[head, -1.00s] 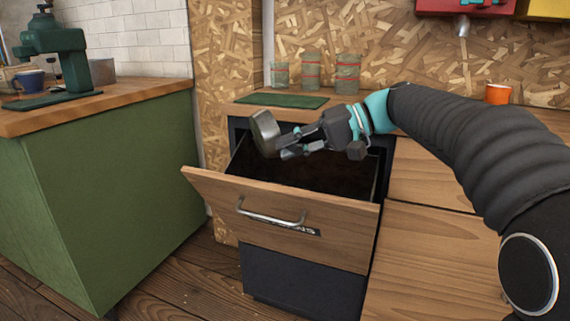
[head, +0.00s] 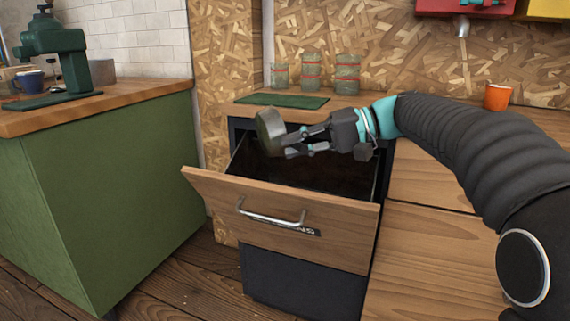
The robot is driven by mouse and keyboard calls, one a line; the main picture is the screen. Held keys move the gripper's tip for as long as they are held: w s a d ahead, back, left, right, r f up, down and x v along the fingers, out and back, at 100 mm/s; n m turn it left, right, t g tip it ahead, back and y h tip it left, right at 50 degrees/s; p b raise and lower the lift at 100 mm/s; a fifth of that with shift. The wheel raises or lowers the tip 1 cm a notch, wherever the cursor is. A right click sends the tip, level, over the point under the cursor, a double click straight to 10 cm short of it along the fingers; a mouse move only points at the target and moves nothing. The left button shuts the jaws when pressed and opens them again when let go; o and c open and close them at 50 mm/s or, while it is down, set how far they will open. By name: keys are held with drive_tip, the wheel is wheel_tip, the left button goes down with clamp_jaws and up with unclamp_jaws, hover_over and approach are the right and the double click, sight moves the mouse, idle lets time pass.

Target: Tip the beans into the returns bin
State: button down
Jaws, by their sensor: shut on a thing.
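My gripper (head: 293,143) is shut on a grey-green metal cup (head: 270,131) and holds it over the left part of the open returns bin. The cup is tilted on its side, and I cannot see into its mouth. No beans show in or falling from the cup. The returns bin (head: 282,234) is a pull-out drawer with a wooden front, a metal handle and a partly hidden label. It stands open, and its inside looks dark brown; I cannot tell what lies in it.
A green mat (head: 283,100) and several red-banded canisters (head: 347,74) are on the counter behind the bin. An orange cup (head: 497,96) stands at right. A green cabinet (head: 110,190) with a dark green machine (head: 70,62) and a blue mug (head: 29,82) is at left.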

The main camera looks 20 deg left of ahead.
drive_tip(key=shift+w+d+m+g+y+b, duration=0.15)
drive_tip(key=shift+w+d+m+g+y, duration=0.15)
drive_tip(key=shift+y, duration=0.35)
drive_tip(key=shift+w+d+m+g+y+b, duration=0.15)
drive_tip(key=shift+w+d+m+g+y, duration=0.1)
drive_tip(key=shift+y, duration=0.4)
idle(1.9)
drive_tip(key=shift+w+d+f+m+g+y+b, duration=0.15)
drive_tip(key=shift+w+d+m+g+y+b, duration=0.15)
drive_tip(key=shift+y, duration=0.45)
drive_tip(key=shift+w+d+f+m+g+y+b, duration=0.15)
drive_tip(key=shift+d+m+y, duration=0.15)
drive_tip(key=shift+y, duration=0.45)
idle(1.7)
drive_tip(key=h, duration=0.1)
drive_tip(key=s+a+n+h, duration=0.1)
drive_tip(key=t+h+p, duration=0.1)
drive_tip(key=shift+s+a+r+n+h, duration=0.15)
drive_tip(key=shift+a+r+n+h, duration=0.1)
drive_tip(key=shift+a+r+h, duration=0.15)
